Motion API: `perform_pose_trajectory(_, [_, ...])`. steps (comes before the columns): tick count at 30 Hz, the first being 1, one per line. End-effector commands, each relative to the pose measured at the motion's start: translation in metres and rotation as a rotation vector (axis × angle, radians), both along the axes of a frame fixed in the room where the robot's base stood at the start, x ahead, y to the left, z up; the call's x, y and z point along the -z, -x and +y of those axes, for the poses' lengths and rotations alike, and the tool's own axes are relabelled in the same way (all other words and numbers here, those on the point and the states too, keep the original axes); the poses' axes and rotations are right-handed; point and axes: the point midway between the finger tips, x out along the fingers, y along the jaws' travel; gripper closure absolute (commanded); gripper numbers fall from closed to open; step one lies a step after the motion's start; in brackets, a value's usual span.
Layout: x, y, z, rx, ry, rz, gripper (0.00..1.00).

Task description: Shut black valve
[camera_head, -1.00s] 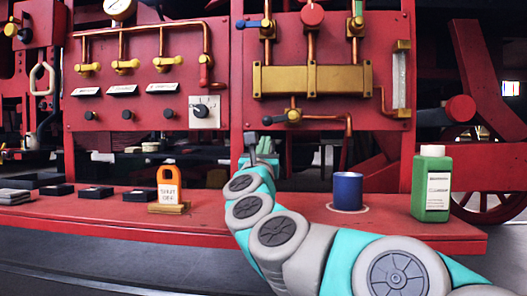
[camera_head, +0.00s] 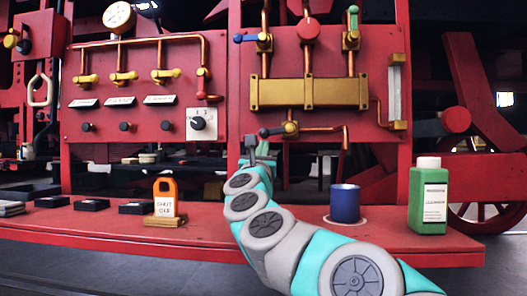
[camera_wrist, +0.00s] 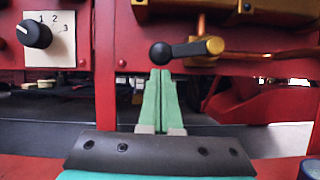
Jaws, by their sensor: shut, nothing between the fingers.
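The black valve (camera_head: 272,131) sits low on the red panel, under the wide brass block. Its dark lever with a round knob points left, roughly level, from a brass body on a copper pipe. In the wrist view the black knob (camera_wrist: 161,53) shows large, with the brass body (camera_wrist: 212,45) to its right. My gripper (camera_wrist: 160,73) has its green fingers together and empty, with the tips just below the knob in the picture. I cannot tell whether they touch it. In the head view my gripper is just below and left of the lever.
A blue-handled valve (camera_head: 248,38), a red-knobbed one (camera_head: 307,31) and a green-handled one (camera_head: 352,25) are above. A white selector dial (camera_head: 202,124) is left. A blue cup (camera_head: 345,203), a green bottle (camera_head: 429,197) and an orange shut-off tag (camera_head: 165,197) stand on the red ledge (camera_head: 290,222).

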Motion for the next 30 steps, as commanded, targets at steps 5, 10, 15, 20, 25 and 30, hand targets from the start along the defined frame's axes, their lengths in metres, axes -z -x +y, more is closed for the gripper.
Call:
perform_pose_trajectory(5, [-0.003,0.001,0.008,-0.004,-0.089,-0.003,1.00])
perform_pose_trajectory(10, [-0.010,0.001,0.009,-0.002,-0.156,-0.007,1.00])
perform_pose_trajectory(15, [-0.013,0.001,0.008,-0.001,-0.177,-0.007,1.00])
perform_pose_trajectory(20, [-0.013,0.001,0.008,-0.001,-0.176,-0.008,1.00])
perform_pose_trajectory(25, [-0.013,0.001,0.008,-0.001,-0.176,-0.008,1.00])
perform_pose_trajectory(30, [-0.007,0.004,0.005,0.000,-0.177,-0.007,1.00])
